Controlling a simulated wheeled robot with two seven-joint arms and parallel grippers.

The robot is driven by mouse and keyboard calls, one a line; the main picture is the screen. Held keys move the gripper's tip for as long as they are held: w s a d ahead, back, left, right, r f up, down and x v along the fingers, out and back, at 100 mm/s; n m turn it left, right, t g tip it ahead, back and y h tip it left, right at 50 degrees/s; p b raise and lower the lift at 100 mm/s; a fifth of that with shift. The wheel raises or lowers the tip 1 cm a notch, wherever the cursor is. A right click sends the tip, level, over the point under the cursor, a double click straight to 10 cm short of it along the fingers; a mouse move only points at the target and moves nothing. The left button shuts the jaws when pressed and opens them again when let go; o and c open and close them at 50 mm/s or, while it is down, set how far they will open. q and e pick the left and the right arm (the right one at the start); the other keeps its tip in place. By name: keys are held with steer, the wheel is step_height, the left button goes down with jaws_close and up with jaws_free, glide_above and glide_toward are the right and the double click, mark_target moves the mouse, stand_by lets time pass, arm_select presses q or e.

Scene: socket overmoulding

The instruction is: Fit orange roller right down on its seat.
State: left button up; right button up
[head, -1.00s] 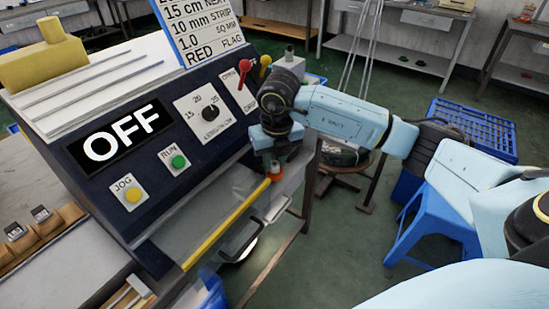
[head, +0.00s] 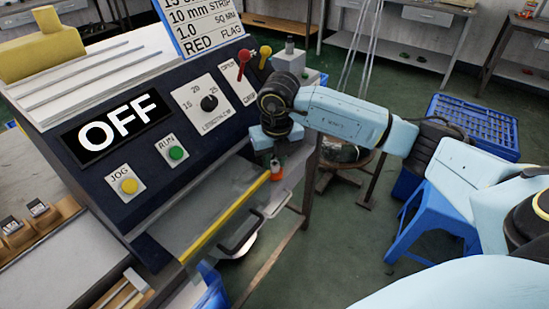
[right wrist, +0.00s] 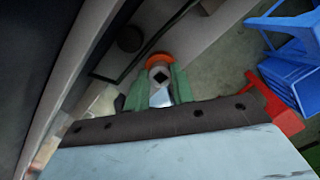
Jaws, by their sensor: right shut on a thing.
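The orange roller (head: 277,171) is at the front right corner of the dark machine, directly below my right gripper (head: 275,158). In the right wrist view my right gripper (right wrist: 159,88) has its green fingers shut on the roller's grey hub, which has a dark square hole. Part of the orange roller (right wrist: 158,60) shows as a band just past the fingertips. The seat under it is hidden, so I cannot tell whether the roller touches it. My left gripper is not in view.
A clear guard with a yellow edge (head: 224,219) lies just left of the roller. A black handle (head: 240,235) is below it. The machine's display (head: 117,122) reads OFF. Blue stools (head: 430,205) and a blue crate (head: 475,125) stand at the right.

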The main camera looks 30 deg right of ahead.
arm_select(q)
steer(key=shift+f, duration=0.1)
arm_select(e)
steer(key=shift+f, duration=0.2)
steer(key=o, duration=1.1)
steer(key=shift+r, duration=0.1)
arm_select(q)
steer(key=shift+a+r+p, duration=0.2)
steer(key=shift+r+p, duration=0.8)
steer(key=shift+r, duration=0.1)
arm_select(e)
steer(key=r, duration=0.4)
steer(key=s+r, duration=0.1)
steer(key=r, duration=0.8)
steer(key=shift+s+a+r, duration=0.15)
steer(key=shift+s, duration=0.15)
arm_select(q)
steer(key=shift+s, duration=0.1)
arm_select(e)
steer(key=shift+s, duration=0.1)
